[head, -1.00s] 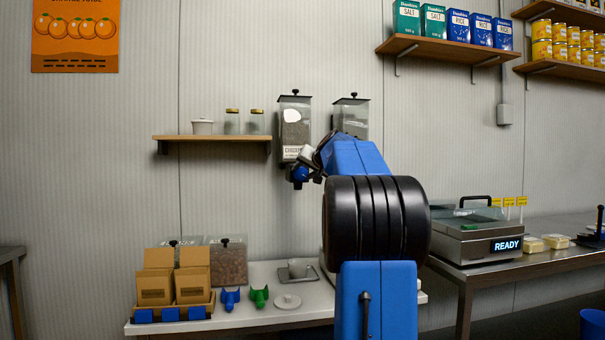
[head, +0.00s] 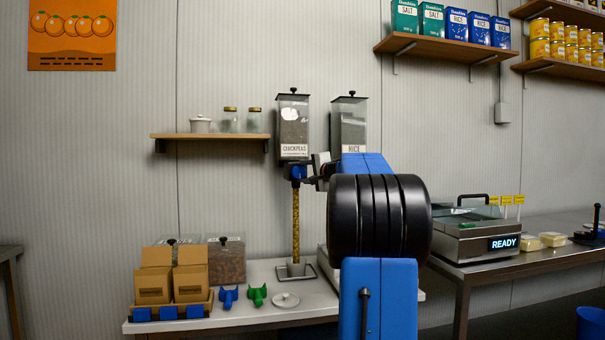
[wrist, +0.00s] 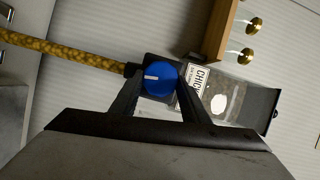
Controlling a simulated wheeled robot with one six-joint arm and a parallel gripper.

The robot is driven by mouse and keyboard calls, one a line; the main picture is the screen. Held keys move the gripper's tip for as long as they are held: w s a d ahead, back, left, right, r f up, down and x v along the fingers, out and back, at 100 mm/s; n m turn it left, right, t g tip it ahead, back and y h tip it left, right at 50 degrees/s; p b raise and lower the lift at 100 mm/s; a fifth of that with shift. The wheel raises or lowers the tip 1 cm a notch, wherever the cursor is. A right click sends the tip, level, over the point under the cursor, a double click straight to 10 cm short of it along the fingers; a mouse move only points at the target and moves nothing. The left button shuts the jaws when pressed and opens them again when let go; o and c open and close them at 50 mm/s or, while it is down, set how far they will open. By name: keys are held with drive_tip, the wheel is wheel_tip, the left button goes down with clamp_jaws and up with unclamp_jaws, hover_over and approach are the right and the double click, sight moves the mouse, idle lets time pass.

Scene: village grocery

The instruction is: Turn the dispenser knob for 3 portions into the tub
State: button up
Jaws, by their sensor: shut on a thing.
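My gripper is shut on the knob. How full the tub is cannot be seen.
A second dispenser labelled RICE (head: 350,120) hangs to the right. A shelf (head: 210,136) with jars is to the left.

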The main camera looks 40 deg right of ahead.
drive_tip(key=shift+f+m, duration=0.15)
drive_tip(key=shift+m, duration=0.45)
drive_tip(key=shift+t, duration=0.3)
drive_tip(key=o, duration=1.1)
drive_tip(key=shift+c, duration=0.2)
drive_tip(key=s+a, duration=0.2)
drive_tip(key=s, duration=1.5)
drive_tip(key=shift+a, duration=0.35)
drive_tip(key=shift+s, duration=0.1)
